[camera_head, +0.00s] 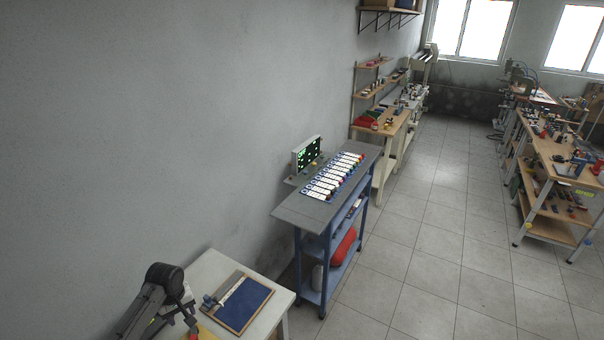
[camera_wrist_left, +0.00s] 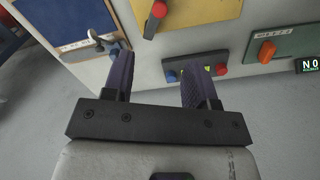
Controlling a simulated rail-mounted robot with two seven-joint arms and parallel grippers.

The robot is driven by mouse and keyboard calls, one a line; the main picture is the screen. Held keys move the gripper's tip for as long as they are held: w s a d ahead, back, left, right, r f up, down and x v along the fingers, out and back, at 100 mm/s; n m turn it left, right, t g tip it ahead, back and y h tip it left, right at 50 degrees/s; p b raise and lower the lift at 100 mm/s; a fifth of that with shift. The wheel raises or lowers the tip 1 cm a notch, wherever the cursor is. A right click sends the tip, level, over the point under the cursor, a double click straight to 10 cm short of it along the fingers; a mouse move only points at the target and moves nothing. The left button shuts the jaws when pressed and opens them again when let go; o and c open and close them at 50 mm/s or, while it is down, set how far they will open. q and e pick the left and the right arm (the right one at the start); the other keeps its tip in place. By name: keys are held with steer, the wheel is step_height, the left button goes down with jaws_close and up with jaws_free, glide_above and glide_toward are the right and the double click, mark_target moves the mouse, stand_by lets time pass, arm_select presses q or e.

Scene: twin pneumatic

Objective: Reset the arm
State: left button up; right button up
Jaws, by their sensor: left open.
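My left gripper (camera_wrist_left: 158,85) is open in the left wrist view, its two dark fingers apart with nothing between them. It is above the near edge of a white table. In the head view my left arm comes in at the bottom left, over the white table (camera_head: 212,262); the fingertips are hard to make out there. A blue board (camera_head: 243,304) with a wooden frame lies on that table, and it also shows in the left wrist view (camera_wrist_left: 62,20). My right gripper is in neither view.
In the left wrist view, an orange knob (camera_wrist_left: 266,50) and a red-handled lever (camera_wrist_left: 157,14) are near the fingers. A blue-legged workbench (camera_head: 296,212) with a row of white units and a green display (camera_head: 307,153) stands beyond the table.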

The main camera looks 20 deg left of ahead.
arm_select(q)
steer(key=shift+m, duration=0.3)
steer(key=w+d+r+m+t+y, duration=0.2)
steer(key=w+r+m, duration=0.1)
steer(key=r+m, duration=0.25)
steer(key=w+d+r+m+t+y, duration=0.1)
steer(key=w+d+r+m+t, duration=0.1)
steer(key=r+m, duration=0.3)
steer(key=s+d+r+m+t, duration=0.2)
steer(key=s+d+r+t, duration=0.15)
steer(key=d+r, duration=0.55)
steer(key=s+d+f+h+p, duration=0.2)
steer(key=s+d+f+p, duration=0.15)
steer(key=s+d, duration=1.1)
steer(key=s+d+f+g, duration=0.1)
steer(key=s+f+g, duration=0.1)
steer(key=s+f, duration=0.3)
steer(key=s+f+g+h, duration=0.1)
steer(key=s+f, duration=0.4)
steer(key=s, duration=0.7)
steer(key=shift+s+d+g+p, duration=0.15)
steer(key=shift+d+g+p, duration=0.2)
steer(key=shift+g, duration=0.1)
